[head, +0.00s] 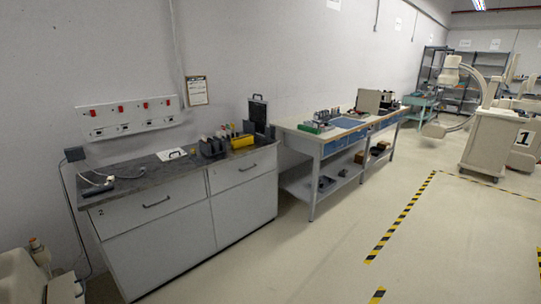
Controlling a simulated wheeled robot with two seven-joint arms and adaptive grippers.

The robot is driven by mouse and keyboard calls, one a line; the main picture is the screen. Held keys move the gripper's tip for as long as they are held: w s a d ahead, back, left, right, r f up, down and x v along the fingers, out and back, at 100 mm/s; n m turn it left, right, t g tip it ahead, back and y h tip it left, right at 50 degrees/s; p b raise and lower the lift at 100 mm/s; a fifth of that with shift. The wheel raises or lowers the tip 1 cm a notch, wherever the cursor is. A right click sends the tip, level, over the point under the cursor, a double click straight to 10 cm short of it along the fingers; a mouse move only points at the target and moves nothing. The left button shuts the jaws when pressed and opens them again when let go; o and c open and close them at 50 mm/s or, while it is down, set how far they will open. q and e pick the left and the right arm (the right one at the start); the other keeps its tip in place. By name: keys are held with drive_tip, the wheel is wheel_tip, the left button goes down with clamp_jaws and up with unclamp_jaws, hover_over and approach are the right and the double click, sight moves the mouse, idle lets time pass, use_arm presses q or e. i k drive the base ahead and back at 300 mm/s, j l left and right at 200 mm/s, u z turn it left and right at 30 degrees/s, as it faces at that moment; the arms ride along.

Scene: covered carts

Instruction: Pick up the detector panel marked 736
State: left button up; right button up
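No panel with a readable 736 shows in the head view. A white flat panel with a dark handle (172,154) lies on the dark counter top (140,181). A dark upright panel or open lid (258,110) stands at the counter's right end. I cannot read a mark on either, and I cannot tell whether either is a detector panel. Neither of my grippers is in view.
Dark holders (211,147) and a yellow box (242,141) stand on the counter. A workbench (314,135) with a lower shelf stands beyond. A C-arm machine marked 1 (492,140) is at the right. Open floor (330,235) with striped tape (403,215) lies in front.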

sight(258, 110)
drive_tip(key=i+u, duration=0.2)
drive_tip(key=i, duration=0.8)
drive_tip(key=i+l+u, duration=0.2)
drive_tip(key=i, duration=0.75)
drive_tip(key=i+u, duration=0.2)
drive_tip(key=i, duration=0.75)
drive_tip(key=i+l+u, duration=0.2)
drive_tip(key=i, duration=0.8)
drive_tip(key=j+z, duration=0.1)
